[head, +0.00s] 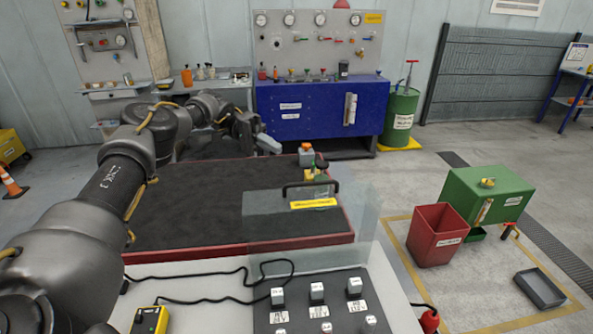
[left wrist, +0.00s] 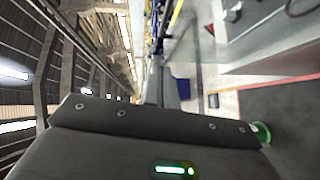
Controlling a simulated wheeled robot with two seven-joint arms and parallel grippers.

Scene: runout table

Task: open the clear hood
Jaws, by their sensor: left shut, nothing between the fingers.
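The clear hood (head: 265,228) is a see-through cover at the near right part of the dark, red-edged table. It carries a black bar handle (head: 310,186) and a yellow label (head: 313,203) on its top. Its clear edges are faint, so I cannot tell its exact angle. My left gripper (head: 268,144) is shut and empty, beyond the handle and to its left, apart from the hood. In the left wrist view its grey jaw (left wrist: 171,88) points away from the hood, which does not show there. My right gripper is not in view.
Near the hood are a switch panel (head: 330,307) with white blocks, a black cable (head: 215,299) and a yellow box (head: 150,320). A small orange-topped fixture (head: 307,155) stands at the table's far right corner. Red (head: 435,236) and green bins (head: 490,196) stand on the floor right.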

